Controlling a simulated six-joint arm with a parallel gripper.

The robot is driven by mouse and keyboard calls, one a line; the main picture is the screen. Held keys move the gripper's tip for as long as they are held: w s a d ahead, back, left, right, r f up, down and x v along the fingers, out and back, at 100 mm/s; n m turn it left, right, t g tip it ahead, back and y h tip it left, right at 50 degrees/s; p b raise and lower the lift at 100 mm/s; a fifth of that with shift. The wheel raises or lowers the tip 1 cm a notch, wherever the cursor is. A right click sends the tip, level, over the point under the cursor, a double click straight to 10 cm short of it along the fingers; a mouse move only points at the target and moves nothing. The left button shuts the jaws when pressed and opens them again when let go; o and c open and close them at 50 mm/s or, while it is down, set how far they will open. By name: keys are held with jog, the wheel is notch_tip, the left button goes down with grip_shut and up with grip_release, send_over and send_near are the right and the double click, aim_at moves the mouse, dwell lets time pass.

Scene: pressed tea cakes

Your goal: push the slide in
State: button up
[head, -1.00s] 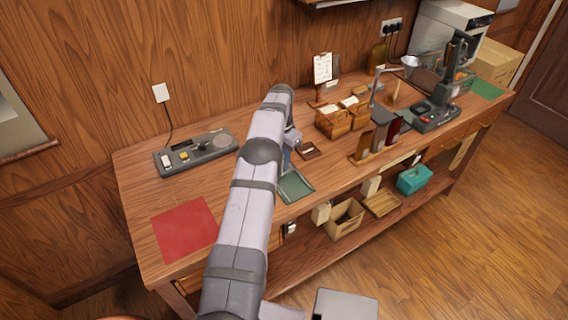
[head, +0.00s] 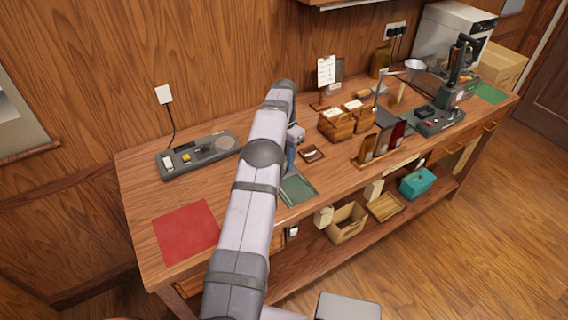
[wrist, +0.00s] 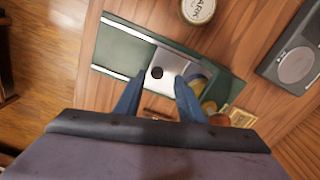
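A flat metal plate with a round dark spot (wrist: 172,68), which looks like the slide, lies on a long dark green base (wrist: 120,48) with pale strips in the wrist view. The green base also shows on the bench in the head view (head: 298,189), just right of my arm. My gripper (wrist: 158,100) has its two blue fingers spread apart with nothing visible between the tips. The tips are at the near edge of the metal plate; I cannot tell if they touch it. In the head view my arm hides most of the gripper.
A round labelled tin (wrist: 198,10) stands beyond the green base. A grey device with a round plate (head: 198,155) is at the bench's left, above a red mat (head: 186,232). Wooden boxes (head: 336,126) and a small dark tray (head: 312,154) stand right of my gripper.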

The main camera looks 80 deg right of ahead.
jog(key=shift+r, duration=2.75)
jog(key=shift+w, duration=0.1)
jog(key=w+a+r+n, duration=0.2)
jog(key=w+a+n, duration=0.2)
jog(key=w+a, duration=0.6)
jog(key=w+a+r+n, duration=0.2)
jog(key=w+a+n, duration=0.35)
jog(key=w, duration=0.85)
jog(key=w+a+n, duration=0.2)
jog(key=a, duration=0.8)
jog(key=w+a+n, duration=0.3)
jog(key=a, duration=0.7)
jog(key=s+a+f+n, duration=0.2)
jog(key=s+a+n, duration=0.2)
jog(key=s+a, duration=0.3)
jog(key=s+a+f+n, duration=0.2)
jog(key=s+a+n, duration=0.3)
jog(key=a, duration=1.1)
jog(key=shift+s+a+f, duration=0.2)
jog(key=shift+s+a, duration=0.15)
jog(key=shift+s, duration=0.8)
